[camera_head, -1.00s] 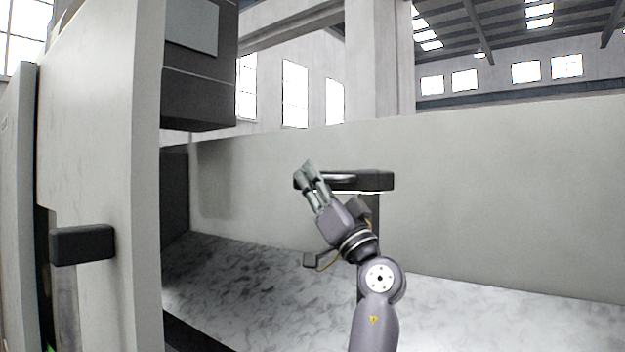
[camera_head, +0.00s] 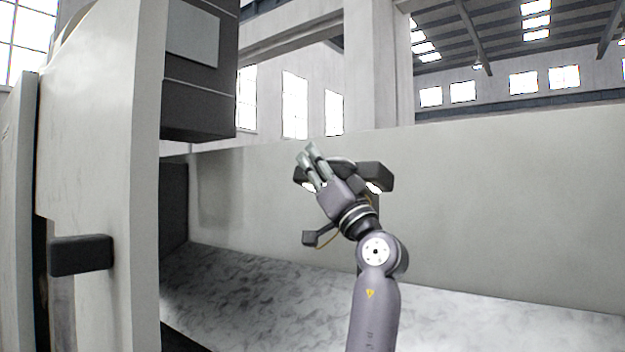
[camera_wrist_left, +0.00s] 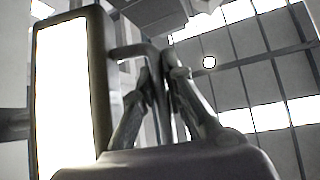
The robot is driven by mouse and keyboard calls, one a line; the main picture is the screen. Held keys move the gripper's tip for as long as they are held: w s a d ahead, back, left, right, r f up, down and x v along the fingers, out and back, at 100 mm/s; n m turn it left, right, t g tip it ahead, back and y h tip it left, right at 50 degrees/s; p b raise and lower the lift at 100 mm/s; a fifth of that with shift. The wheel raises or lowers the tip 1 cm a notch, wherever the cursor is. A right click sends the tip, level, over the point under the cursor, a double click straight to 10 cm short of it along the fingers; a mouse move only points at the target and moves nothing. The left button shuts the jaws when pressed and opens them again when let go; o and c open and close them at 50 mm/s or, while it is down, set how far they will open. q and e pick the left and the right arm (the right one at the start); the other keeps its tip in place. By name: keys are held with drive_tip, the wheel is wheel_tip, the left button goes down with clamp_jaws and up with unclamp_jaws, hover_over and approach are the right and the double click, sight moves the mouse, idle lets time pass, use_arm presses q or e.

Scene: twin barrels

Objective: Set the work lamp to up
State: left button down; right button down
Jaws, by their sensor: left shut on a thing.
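The work lamp (camera_head: 377,175) has a dark, wide head on a dark post in front of the pale wall, and its lit face shows at both ends below the head. My left gripper (camera_head: 307,152) covers the head's middle and is shut on the lamp's handle. In the left wrist view the lamp's bright panel in a dark frame (camera_wrist_left: 107,80) stands at the left. A bent handle (camera_wrist_left: 135,50) runs from it to between the fingers of my gripper (camera_wrist_left: 160,75). The post is partly hidden behind my arm. My right gripper is out of view.
A pale machine door (camera_head: 100,160) with a dark handle (camera_head: 81,256) stands close at the left. A dark box with a grey screen (camera_head: 192,35) hangs at upper left. A mottled grey surface (camera_head: 230,290) lies below the lamp. The space to its right looks clear.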

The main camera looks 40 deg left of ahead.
use_arm(q)
drive_tip(key=w+r+m+t+h+p, duration=0.1)
drive_tip(key=r+m, duration=0.1)
drive_tip(key=w+r+m+t+p, duration=0.1)
drive_tip(key=r+m+t+p, duration=0.1)
drive_tip(key=w+r+m+t+h+p, duration=0.1)
drive_tip(key=r+m+t, duration=0.1)
drive_tip(key=shift+w+a+r+m+h+p, duration=0.15)
drive_tip(key=shift+w+r+m+h+p, duration=0.05)
drive_tip(key=shift+r+m+h+p, duration=0.15)
drive_tip(key=shift+w+a+r+m+t+h+p, duration=0.1)
drive_tip(key=shift+w+r+m+t+h+p, duration=0.15)
drive_tip(key=shift+w+m+t+h+p, duration=0.4)
drive_tip(key=shift+w+r+m+t+h+p, duration=0.3)
drive_tip(key=shift+m+t, duration=0.25)
drive_tip(key=shift+m, duration=0.25)
drive_tip(key=c, duration=1.7)
unclamp_jaws()
drive_tip(key=shift+f, duration=0.1)
drive_tip(key=shift+o, duration=0.2)
